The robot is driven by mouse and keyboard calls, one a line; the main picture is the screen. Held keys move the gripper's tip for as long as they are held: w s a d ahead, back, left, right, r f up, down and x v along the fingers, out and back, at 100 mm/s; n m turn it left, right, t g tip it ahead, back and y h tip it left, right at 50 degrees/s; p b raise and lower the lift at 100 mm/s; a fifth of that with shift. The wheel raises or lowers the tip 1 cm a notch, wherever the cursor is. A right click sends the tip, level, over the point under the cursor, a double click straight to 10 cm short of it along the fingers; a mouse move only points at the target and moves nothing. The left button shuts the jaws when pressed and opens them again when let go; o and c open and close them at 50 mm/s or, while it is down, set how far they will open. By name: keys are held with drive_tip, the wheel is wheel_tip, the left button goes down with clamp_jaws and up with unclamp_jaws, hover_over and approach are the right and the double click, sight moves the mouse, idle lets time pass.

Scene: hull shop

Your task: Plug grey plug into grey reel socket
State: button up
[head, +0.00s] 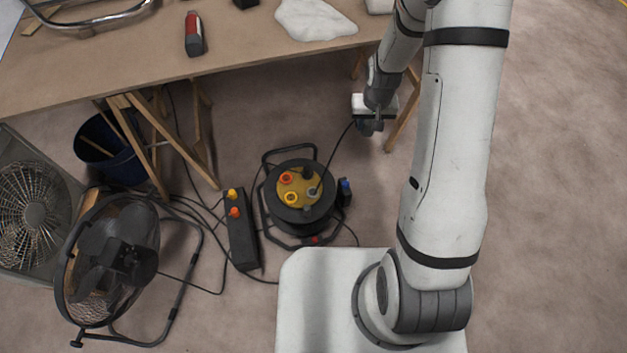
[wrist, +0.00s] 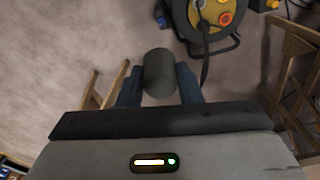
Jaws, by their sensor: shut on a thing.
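My gripper (head: 370,126) is in the air to the upper right of the cable reel (head: 270,212), near the workbench's front leg. In the wrist view, my gripper's blue fingers (wrist: 158,82) are shut on a dark grey cylindrical plug (wrist: 158,68). A black cable (head: 338,147) runs between the gripper and the reel. The black reel has a yellow face with red, yellow, dark and grey round fittings. A grey fitting (head: 313,192), which looks like the grey socket, is at the face's right side. The reel (wrist: 238,42) also shows at the wrist view's top right, apart from the plug.
A black power strip (head: 241,235) with orange plugs lies left of the reel. A small black box with a blue top (head: 345,192) stands close at its right. A floor fan (head: 110,260), bucket (head: 108,150) and workbench (head: 150,60) are left and behind. Floor at right is clear.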

drive_tip(key=w+a+f+n+b, duration=0.1)
drive_tip(key=a+f+b, duration=0.4)
drive_tip(key=f, duration=0.8)
drive_tip(key=w+a+f+n+b, duration=0.1)
drive_tip(key=a+f+b, duration=0.4)
drive_tip(key=f+b, duration=0.6)
drive_tip(key=w+a+f+n+b, duration=0.2)
drive_tip(key=a+f+b, duration=0.3)
drive_tip(key=f+b, duration=0.4)
wheel_tip(320, 180, down, 6)
drive_tip(key=shift+a+f+n+y, duration=0.15)
drive_tip(key=shift+a+n+y, duration=0.15)
drive_tip(key=shift+n, duration=0.3)
drive_tip(key=shift+d+f, duration=0.1)
drive_tip(key=shift+f+b, duration=1.8)
drive_tip(key=shift+f, duration=1.05)
drive_tip(key=shift+s+b, duration=0.1)
drive_tip(key=shift+b, duration=0.2)
drive_tip(key=shift+f+b, duration=0.4)
drive_tip(key=shift+f, duration=0.1)
drive_tip(key=o, duration=1)
wheel_tip(320, 180, up, 8)
drive_tip(key=p, duration=0.3)
drive_tip(key=shift+s+d+f, duration=0.15)
drive_tip(key=shift+s+d, duration=0.1)
drive_tip(key=shift+s, duration=0.15)
